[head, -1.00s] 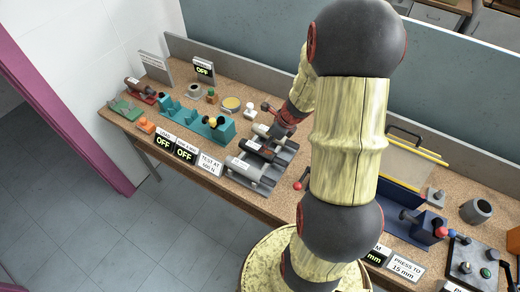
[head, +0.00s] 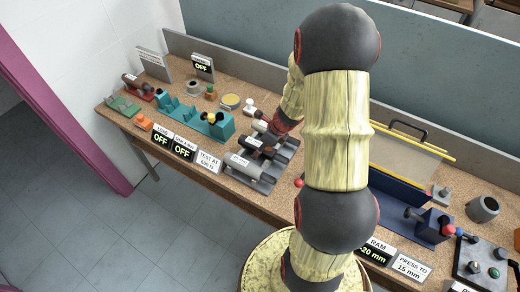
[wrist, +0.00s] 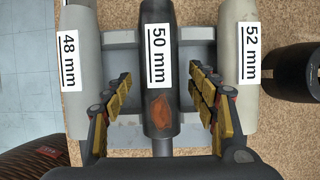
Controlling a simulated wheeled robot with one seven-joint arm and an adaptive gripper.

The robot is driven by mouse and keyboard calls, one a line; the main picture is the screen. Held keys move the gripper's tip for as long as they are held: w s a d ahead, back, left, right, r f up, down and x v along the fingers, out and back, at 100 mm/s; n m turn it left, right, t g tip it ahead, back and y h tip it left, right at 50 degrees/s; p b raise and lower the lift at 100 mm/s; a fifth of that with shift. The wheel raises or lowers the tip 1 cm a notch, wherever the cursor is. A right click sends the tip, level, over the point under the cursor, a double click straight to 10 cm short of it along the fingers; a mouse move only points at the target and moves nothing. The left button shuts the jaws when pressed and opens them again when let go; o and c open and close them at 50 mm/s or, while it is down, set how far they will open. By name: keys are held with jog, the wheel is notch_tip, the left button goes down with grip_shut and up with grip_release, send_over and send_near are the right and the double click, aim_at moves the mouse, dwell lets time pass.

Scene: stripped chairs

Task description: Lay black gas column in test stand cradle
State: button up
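The black gas column (wrist: 159,40), labelled 50 mm, lies in a grey rack between two pale columns. In the head view the black column (head: 257,145) is partly hidden by my arm. My gripper (wrist: 160,80) is open over it in the wrist view, with one finger on each side and a visible gap to each. A rusty-orange patch shows on the column between the fingers. In the head view my gripper (head: 284,126) is at the rack's far side. The teal test stand (head: 207,122), with a yellow-topped part, stands left of the rack.
A pale 48 mm column (wrist: 84,45) and a pale 52 mm column (wrist: 234,40) flank the black one closely. A dark cylinder (wrist: 294,84) lies at the right. Display signs (head: 172,143) line the bench's front edge. A blue press (head: 430,226) stands at the right.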

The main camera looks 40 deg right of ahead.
jog(key=shift+c, duration=1.2)
jog(key=c, duration=1.1)
grip_shut()
